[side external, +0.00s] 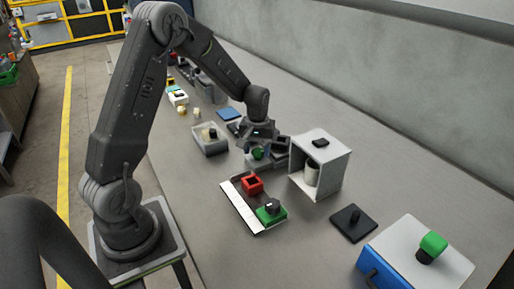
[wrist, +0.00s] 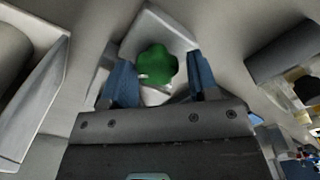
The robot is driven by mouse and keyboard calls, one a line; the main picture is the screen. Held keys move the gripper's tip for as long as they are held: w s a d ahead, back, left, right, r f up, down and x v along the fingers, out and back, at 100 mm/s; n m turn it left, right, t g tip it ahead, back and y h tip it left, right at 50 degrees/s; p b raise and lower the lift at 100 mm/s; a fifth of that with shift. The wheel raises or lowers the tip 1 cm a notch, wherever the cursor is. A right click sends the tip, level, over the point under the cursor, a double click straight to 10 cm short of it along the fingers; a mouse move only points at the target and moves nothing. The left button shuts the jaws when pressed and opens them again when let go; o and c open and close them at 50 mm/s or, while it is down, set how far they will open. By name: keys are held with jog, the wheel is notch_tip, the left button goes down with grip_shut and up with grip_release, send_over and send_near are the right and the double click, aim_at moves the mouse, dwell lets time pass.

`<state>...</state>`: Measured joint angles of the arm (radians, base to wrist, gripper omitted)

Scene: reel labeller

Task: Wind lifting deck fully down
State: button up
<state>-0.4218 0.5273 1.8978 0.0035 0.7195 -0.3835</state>
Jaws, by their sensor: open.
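A green lobed knob (wrist: 157,65) sits on a pale grey unit (wrist: 150,27), seen from above in the wrist view. In the side view the knob (side external: 257,154) shows just below my gripper (side external: 262,143), and most of its unit is hidden by the gripper. The blue-padded fingers of my gripper (wrist: 162,84) are open, one on each side of the knob, with visible gaps. I cannot tell whether the fingertips are level with the knob. Which part is the lifting deck, and its height, cannot be made out clearly.
An open-fronted white box (side external: 334,174) holding a pale cylinder stands close right of my gripper. A grey bin (side external: 210,143) is to the left. A tray (side external: 238,207) with red and green blocks, a black plate (side external: 353,223) and a blue-and-white box (side external: 415,262) lie nearer the camera.

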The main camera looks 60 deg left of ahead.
aim_at(258, 151)
jog(key=shift+w+d+m, duration=0.2)
jog(key=shift+m, duration=0.1)
jog(key=m, duration=0.2)
jog(key=shift+m, duration=0.4)
jog(key=m, duration=1)
jog(key=shift+s+a, duration=0.1)
notch_tip(258, 151, up, 14)
jog(key=s+f+n+t, duration=0.1)
jog(key=s+n+t, duration=0.3)
jog(key=s+n, duration=0.2)
jog(key=shift+d+y, duration=0.3)
jog(key=shift+d, duration=0.15)
jog(key=shift+w, duration=0.1)
